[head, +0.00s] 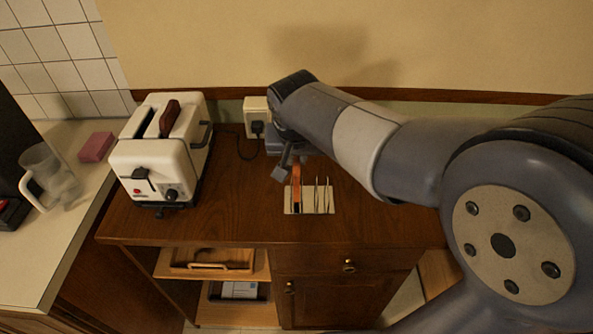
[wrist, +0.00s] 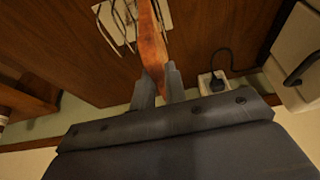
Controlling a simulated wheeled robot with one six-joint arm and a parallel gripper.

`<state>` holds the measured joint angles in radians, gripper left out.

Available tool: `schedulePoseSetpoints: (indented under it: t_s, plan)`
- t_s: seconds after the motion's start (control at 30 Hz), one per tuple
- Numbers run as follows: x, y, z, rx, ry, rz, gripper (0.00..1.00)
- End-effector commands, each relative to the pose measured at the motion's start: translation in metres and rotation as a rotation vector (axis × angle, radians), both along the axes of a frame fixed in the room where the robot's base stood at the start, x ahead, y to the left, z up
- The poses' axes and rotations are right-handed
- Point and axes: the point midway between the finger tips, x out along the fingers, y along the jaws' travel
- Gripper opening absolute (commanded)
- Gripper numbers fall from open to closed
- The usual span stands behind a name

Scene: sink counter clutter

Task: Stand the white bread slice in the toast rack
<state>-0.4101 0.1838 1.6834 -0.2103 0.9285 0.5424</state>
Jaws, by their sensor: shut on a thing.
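My gripper (wrist: 159,87) is shut on the bread slice (wrist: 151,42), which shows nearly edge-on as a narrow orange-brown crust. In the head view the slice (head: 296,178) stands upright at the left part of the toast rack (head: 324,209), with my gripper (head: 284,166) at its far side. The rack has a pale base and thin upright wires. In the wrist view the slice's far end overlaps the rack (wrist: 104,18), with wires on both sides. I cannot tell whether its lower edge touches the base. The slice's broad faces are hidden.
A white toaster (head: 150,168) stands left on the wooden cabinet, with a dark brown slice (head: 170,118) sticking up from it. A wall socket (head: 256,108) with a black plug is behind. A glass jug (head: 48,175) and a pink sponge (head: 96,147) are on the left counter.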

Motion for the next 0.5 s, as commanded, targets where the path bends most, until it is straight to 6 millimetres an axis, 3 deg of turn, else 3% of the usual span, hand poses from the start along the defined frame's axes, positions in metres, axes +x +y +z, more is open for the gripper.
schedulePoseSetpoints:
  t_s: [0.3,0.5]
  plan:
    - [0.000,0.000,-0.038,-0.001,0.002,0.001,0.00]
    - [0.000,0.000,-0.042,0.000,-0.001,0.000,0.00]
